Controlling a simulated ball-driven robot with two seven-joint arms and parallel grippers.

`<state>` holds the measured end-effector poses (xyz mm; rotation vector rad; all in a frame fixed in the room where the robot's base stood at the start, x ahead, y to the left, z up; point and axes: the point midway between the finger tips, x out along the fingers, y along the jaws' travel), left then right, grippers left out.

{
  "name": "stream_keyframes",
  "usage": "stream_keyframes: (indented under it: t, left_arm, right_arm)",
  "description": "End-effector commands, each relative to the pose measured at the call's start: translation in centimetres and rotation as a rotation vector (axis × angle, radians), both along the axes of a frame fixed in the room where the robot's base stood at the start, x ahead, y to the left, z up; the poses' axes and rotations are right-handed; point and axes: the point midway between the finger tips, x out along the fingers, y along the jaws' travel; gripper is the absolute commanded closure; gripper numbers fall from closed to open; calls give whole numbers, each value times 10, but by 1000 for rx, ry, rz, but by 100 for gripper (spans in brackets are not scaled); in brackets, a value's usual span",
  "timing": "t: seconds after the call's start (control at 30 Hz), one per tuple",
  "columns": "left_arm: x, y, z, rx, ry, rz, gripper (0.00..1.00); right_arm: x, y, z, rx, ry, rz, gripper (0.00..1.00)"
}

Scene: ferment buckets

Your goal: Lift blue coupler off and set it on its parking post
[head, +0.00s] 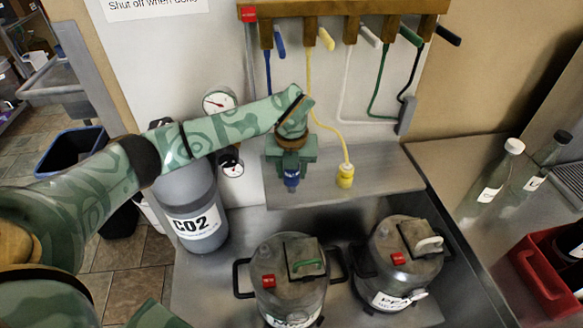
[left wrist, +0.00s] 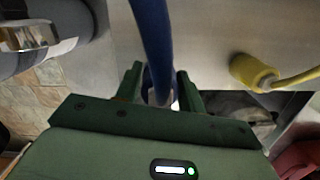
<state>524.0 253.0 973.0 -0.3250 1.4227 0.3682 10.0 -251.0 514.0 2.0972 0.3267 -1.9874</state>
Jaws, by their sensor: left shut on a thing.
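The blue coupler (head: 291,178) hangs below my left gripper (head: 291,170) in the head view, in front of the metal shelf (head: 385,178). The gripper points down and is shut on it. In the left wrist view, the blue hose (left wrist: 152,40) runs down between the fingers of the left gripper (left wrist: 160,88). The coupler's body there is mostly hidden by the hose and fingers. I cannot tell whether the coupler touches the shelf or a post; no post for it shows clearly. My right gripper is not in view.
The yellow coupler (head: 345,176) stands on the shelf to the right, its yellow hose (head: 312,90) attached. Two lidded metal vessels (head: 288,290) (head: 392,262) stand below the shelf. A CO2 cylinder (head: 190,200) stands left. Bottles (head: 495,172) and a red crate (head: 540,278) are right.

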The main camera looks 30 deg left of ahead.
Motion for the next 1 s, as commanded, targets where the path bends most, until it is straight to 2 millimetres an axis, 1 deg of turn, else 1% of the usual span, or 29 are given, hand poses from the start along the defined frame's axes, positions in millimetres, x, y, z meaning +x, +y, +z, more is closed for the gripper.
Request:
stream_keyframes:
  t: [1.0]
  left_arm:
    - [0, -1, -2, -1, 0, 0, 88]
  right_arm:
    - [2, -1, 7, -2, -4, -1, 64]
